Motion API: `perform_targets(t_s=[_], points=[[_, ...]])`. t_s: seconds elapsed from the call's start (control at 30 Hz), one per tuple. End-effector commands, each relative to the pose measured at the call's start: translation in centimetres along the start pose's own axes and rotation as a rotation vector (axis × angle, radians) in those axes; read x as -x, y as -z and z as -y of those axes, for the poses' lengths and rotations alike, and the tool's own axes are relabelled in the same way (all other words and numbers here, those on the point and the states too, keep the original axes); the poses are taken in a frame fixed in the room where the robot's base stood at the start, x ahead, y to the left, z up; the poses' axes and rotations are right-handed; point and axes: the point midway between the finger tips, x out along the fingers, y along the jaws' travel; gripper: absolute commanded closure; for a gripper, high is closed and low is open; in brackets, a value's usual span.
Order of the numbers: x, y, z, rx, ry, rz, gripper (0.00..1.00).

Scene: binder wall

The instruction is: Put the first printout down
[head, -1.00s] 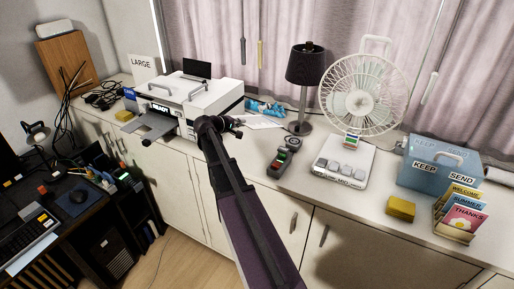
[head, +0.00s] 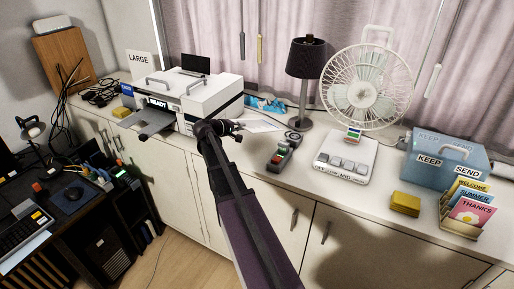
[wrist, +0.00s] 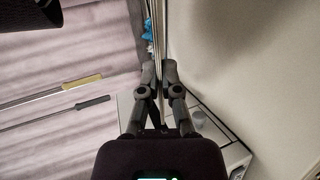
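My gripper (head: 234,130) is in front of the printer's right side, low over the counter. A thin white sheet, the printout (head: 262,126), reaches from its fingers to the right in the head view. In the wrist view, my gripper's fingers (wrist: 158,68) are close together on the sheet, which shows edge-on as a thin pale line (wrist: 155,25). The sheet looks roughly level with the counter; whether it touches the counter cannot be told. The white printer (head: 190,100) reads READY, and its grey output tray (head: 150,122) is out.
The cream counter (head: 340,200) holds a black lamp (head: 304,75), a dark device with coloured buttons (head: 284,153), a white keyed device (head: 345,157), a fan (head: 365,88), a yellow block (head: 405,203), a blue KEEP/SEND box (head: 440,160) and a card rack (head: 468,208). A blue packet (head: 268,104) lies behind the sheet.

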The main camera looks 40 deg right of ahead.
Motion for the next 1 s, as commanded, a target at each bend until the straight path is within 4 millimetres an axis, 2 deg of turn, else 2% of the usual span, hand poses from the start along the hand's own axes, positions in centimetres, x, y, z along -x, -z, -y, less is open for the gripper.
perform_targets(t_s=[0.03, 0.5, 1.0], points=[[-0.3, 0.0, 0.8, 0.0, 0.0, 0.0, 1.0], [-1.4, 0.0, 4.0, 0.001, 0.0, -0.001, 1.0], [-1.7, 0.1, 4.9, 0.001, 0.0, -0.002, 1.0]])
